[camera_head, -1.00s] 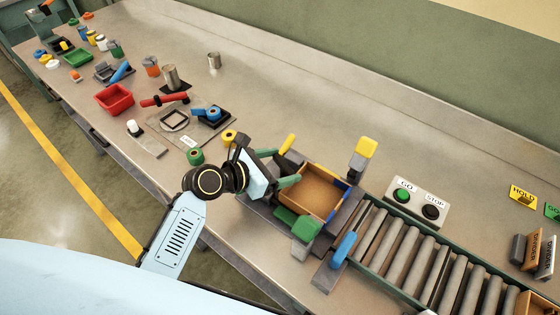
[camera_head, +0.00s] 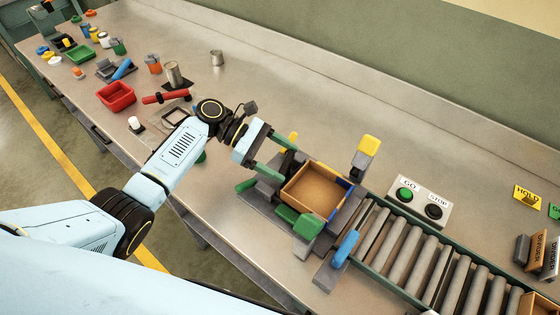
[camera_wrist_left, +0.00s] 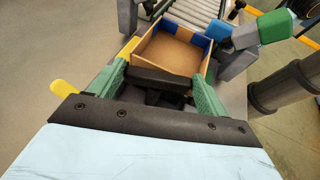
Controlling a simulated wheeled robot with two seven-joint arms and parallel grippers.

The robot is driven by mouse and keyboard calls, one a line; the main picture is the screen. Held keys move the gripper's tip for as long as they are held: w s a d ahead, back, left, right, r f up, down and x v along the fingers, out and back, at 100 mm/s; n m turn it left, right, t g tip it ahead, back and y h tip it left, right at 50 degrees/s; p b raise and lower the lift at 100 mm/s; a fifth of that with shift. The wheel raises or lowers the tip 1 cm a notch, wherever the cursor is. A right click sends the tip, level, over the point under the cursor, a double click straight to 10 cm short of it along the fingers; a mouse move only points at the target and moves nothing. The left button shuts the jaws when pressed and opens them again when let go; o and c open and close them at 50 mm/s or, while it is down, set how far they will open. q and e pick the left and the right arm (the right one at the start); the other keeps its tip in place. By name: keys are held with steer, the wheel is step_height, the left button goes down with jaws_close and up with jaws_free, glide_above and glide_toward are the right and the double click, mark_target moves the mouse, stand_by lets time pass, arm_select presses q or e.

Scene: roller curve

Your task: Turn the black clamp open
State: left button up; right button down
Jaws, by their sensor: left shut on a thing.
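My left gripper (camera_head: 286,163) has its green fingers closed around a dark part at the left end of the open brown box (camera_head: 318,190). In the left wrist view, the black clamp (camera_wrist_left: 158,82) shows as a dark bar between the two fingers, across the near side of the box (camera_wrist_left: 172,53). The fingers touch its ends. The clamp's lower parts lie in shadow, and I cannot tell how far it is turned. In the head view it is mostly hidden by the fingers. My right gripper is in neither view.
A yellow-topped post (camera_head: 366,152), a green block (camera_head: 308,225) and a blue handle (camera_head: 345,247) stand around the box. The roller conveyor (camera_head: 415,262) starts to its right. The GO/STOP panel (camera_head: 420,202) lies behind it.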

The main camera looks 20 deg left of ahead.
arm_select(q)
steer(key=shift+w+m+g+y+b, duration=0.2)
steer(key=shift+m+g+y+b, duration=0.3)
steer(key=shift+m+g+b, duration=1)
steer(key=shift+d+m+g+p, duration=0.1)
steer(key=shift+m+g+p, duration=0.2)
steer(key=shift+g, duration=0.2)
steer(key=o, duration=1)
steer(key=shift+b+v, duration=1.35)
steer(key=shift+v, duration=5.35)
